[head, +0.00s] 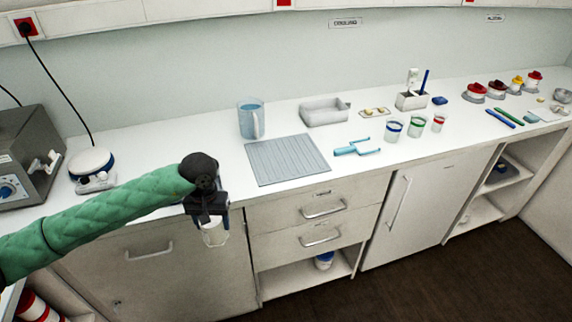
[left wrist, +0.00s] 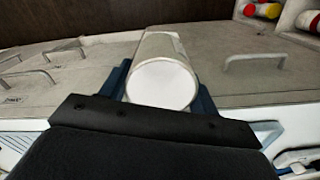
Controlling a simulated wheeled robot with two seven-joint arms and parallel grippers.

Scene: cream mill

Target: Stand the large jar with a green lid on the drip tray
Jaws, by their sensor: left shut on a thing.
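My left gripper (head: 212,222) is shut on a pale, clear-looking jar (head: 215,238), held in front of the counter's front edge, over the cabinet doors. In the left wrist view the jar (left wrist: 162,82) shows a round white end between the blue fingers; no green lid shows on it. The ribbed grey drip tray (head: 286,160) lies flat and bare on the counter, to the right of and beyond the gripper. A small container with a green band (head: 416,126) stands farther right, between a blue-banded one (head: 393,131) and a red-banded one (head: 438,123). My right gripper is not in view.
A blue jug (head: 251,118) stands just behind the drip tray. A light-blue scoop (head: 358,147) lies to its right, and a grey bin (head: 325,111) stands behind. A scale (head: 92,168) and a grey machine (head: 28,155) are at the left. Open counter lies left of the tray.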

